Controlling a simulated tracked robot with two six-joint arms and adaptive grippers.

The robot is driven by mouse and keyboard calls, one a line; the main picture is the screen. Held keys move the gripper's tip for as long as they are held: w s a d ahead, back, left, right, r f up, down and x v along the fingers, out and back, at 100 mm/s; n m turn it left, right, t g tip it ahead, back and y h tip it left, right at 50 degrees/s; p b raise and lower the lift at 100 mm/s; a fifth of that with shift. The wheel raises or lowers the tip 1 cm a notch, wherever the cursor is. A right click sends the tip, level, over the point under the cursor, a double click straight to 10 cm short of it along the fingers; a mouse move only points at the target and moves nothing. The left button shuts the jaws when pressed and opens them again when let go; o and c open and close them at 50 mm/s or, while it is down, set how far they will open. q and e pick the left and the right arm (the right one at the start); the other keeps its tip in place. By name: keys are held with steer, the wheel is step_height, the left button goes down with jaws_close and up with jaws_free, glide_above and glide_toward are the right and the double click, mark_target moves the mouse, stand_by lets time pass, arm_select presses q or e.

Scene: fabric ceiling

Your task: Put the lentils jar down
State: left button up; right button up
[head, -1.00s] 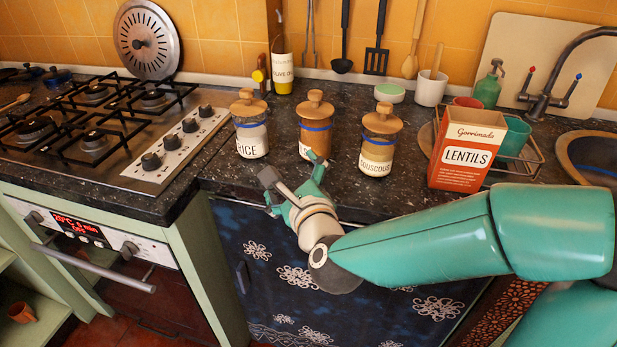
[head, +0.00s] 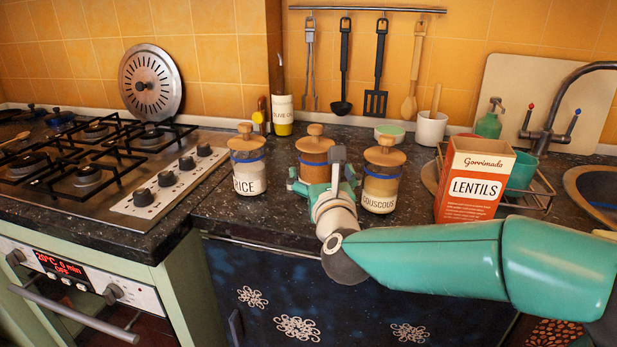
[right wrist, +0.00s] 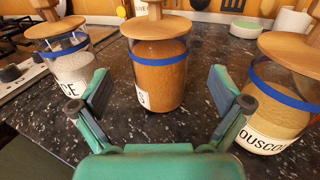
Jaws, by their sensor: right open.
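The lentils jar (head: 316,146) is the middle of three glass jars, with orange-brown contents, a blue band and a wooden lid. It stands upright on the dark counter (head: 268,215). My right gripper (head: 318,176) is open in front of it and partly hides its lower part. In the right wrist view, the jar (right wrist: 158,75) stands centred beyond the two spread fingers (right wrist: 158,97), and nothing is held. Only the end of its label shows there. My left gripper is not in view.
The rice jar (head: 247,165) stands close on the left and the couscous jar (head: 381,178) close on the right. A lentils carton (head: 476,180) stands further right, by a wire rack. The hob (head: 95,165) is at left. The counter in front of the rice jar is clear.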

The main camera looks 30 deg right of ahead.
steer(key=shift+p+x, duration=0.55)
steer(key=shift+x, duration=2.45)
steer(key=shift+r, duration=0.1)
steer(key=c, duration=1.6)
steer(key=shift+r, duration=0.1)
steer(key=shift+c, duration=1.1)
